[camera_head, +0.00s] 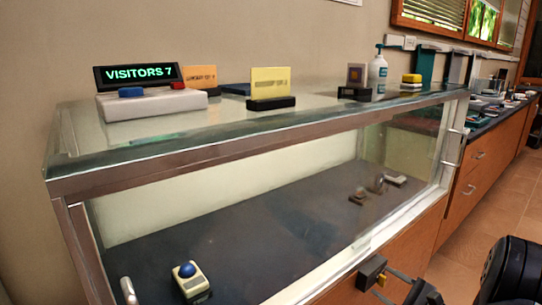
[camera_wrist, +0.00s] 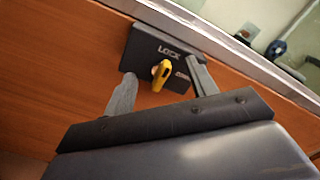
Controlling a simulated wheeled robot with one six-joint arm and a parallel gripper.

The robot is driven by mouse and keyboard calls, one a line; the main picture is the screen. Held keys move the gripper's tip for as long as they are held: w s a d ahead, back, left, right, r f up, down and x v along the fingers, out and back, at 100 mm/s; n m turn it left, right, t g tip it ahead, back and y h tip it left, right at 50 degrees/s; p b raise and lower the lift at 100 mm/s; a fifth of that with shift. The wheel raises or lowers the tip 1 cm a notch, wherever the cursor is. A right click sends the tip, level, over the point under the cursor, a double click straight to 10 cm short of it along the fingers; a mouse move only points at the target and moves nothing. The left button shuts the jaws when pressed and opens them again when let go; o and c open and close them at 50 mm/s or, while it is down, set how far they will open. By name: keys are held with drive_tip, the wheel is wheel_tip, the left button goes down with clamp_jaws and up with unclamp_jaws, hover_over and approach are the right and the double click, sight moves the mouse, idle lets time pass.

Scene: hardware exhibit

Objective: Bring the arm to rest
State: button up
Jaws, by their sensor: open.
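My gripper (camera_wrist: 160,70) is open in the wrist view, with one finger on each side of a yellow lock knob (camera_wrist: 161,74). The knob sits on a black lock box (camera_wrist: 143,48) marked "LOCK", fixed to the wooden front of the display case. A gap shows between the knob and each finger; I cannot tell how far the fingertips are from the box. In the head view my gripper (camera_head: 387,284) is at the lower right, beside the lock box (camera_head: 371,272). The knob is not visible there.
The glass case (camera_head: 200,148) stands close behind the lock. On top are a visitor counter (camera_head: 150,103), a yellow sign (camera_head: 270,83) and a pump bottle (camera_head: 377,72). A device with a blue button (camera_head: 190,280) lies inside. Open floor (camera_head: 485,225) is at the right.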

drive_tip(key=shift+s+d+m+p, duration=0.25)
drive_tip(key=shift+m+p, duration=1.05)
drive_tip(key=shift+m, duration=0.1)
drive_tip(key=shift+s+d+m+p, duration=0.2)
drive_tip(key=shift+d+m+p, duration=0.05)
drive_tip(key=shift+m+p, duration=1.1)
drive_tip(key=shift+s+d+m+p, duration=0.25)
drive_tip(key=shift+m+p, duration=0.95)
drive_tip(key=shift+m, duration=0.25)
drive_tip(key=shift+a, duration=0.1)
